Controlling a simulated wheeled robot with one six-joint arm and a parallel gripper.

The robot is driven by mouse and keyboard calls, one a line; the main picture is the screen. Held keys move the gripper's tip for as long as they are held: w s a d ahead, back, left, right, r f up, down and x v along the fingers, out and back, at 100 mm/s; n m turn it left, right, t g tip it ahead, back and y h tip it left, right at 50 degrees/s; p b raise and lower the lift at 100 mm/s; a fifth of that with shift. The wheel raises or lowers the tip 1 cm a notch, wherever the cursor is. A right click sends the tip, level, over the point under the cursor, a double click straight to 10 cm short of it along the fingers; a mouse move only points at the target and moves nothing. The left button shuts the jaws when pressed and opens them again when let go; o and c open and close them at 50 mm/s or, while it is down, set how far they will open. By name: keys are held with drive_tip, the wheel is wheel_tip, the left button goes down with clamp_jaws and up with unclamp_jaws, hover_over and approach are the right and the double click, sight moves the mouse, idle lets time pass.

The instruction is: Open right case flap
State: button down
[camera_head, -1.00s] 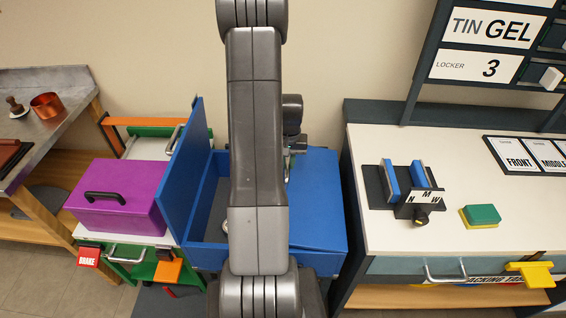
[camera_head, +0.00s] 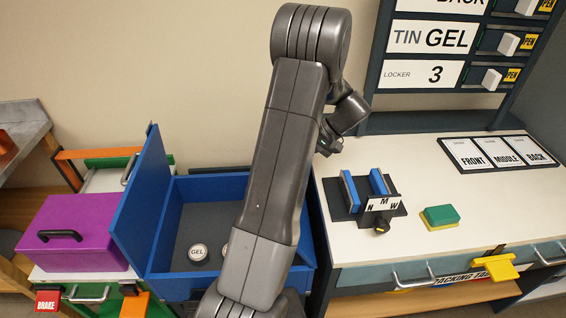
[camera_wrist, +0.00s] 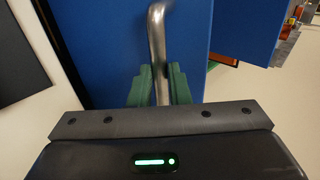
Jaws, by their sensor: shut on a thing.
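The blue case (camera_head: 176,285) stands low between two work surfaces. Its left flap (camera_head: 140,205) stands raised and leaning outward. The right flap shows in the wrist view as a blue panel (camera_wrist: 108,35) with a curved metal handle (camera_wrist: 156,35). My gripper (camera_wrist: 160,88) has its green fingers shut on that handle. In the head view my arm hides most of the right flap, so its exact angle is unclear. The right side of the case is uncovered. A tin marked GEL (camera_head: 198,252) lies inside, with another round thing partly hidden by my arm.
Right of the case is a white-topped bench (camera_head: 440,185) with a dark block fixture (camera_head: 372,205) and a green-yellow sponge (camera_head: 440,216). A purple box (camera_head: 75,235) stands left of the case.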

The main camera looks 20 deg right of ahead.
drive_tip(key=shift+s+d+f+b, duration=0.15)
drive_tip(key=shift+s+d+f, duration=0.2)
drive_tip(key=shift+d, duration=1)
drive_tip(key=shift+s+d+f+b, duration=0.2)
drive_tip(key=shift+s+d+f, duration=0.1)
drive_tip(key=shift+d, duration=1.05)
drive_tip(key=shift+s+d+f+b, duration=0.15)
drive_tip(key=shift+s+d+f, duration=0.15)
drive_tip(key=shift+d, duration=1.05)
drive_tip(key=c, duration=1.5)
unclamp_jaws()
drive_tip(key=shift+o, duration=0.7)
drive_tip(key=shift+w, duration=0.15)
drive_tip(key=shift+r, duration=0.2)
drive_tip(key=v, duration=1.3)
drive_tip(key=shift+d+r+b, duration=0.25)
drive_tip(key=shift+b, duration=0.05)
